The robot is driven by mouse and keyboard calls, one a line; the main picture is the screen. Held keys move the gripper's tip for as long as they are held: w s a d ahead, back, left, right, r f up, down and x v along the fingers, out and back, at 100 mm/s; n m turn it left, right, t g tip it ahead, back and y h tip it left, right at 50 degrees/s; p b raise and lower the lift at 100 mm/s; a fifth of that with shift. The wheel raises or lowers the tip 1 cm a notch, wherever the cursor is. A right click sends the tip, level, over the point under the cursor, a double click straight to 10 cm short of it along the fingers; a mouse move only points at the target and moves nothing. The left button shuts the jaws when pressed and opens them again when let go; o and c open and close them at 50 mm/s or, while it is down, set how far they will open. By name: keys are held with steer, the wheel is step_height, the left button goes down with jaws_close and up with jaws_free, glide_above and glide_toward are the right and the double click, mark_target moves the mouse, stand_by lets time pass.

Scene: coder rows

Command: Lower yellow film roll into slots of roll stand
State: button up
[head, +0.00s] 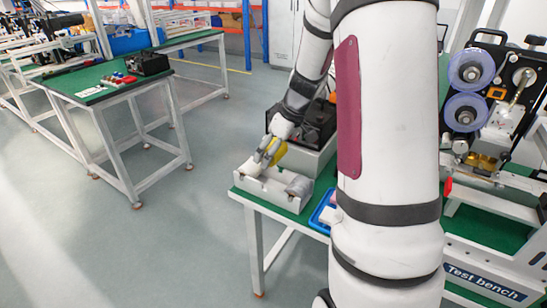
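The yellow film roll (278,154) is at the end of my gripper (266,155), just above the roll stand. The roll looks tilted, and my gripper's fingers appear to lie along its left side. The roll stand (256,191) is a light grey tray-like block near the left corner of a green-topped bench. A grey roll (299,186) sits at its right end. The roll's lower edge is close to the stand's back wall; I cannot tell whether they touch. The slots are too small to make out.
A black machine (312,124) on a grey box stands behind the stand. A blue tray (322,213) lies to its right, partly hidden by my arm. A machine with purple reels (466,110) is at the right. Open floor lies left of the bench (270,209).

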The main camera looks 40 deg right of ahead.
mark_target(272, 143)
steer(key=shift+r+p, duration=1.3)
steer(key=shift+r, duration=1)
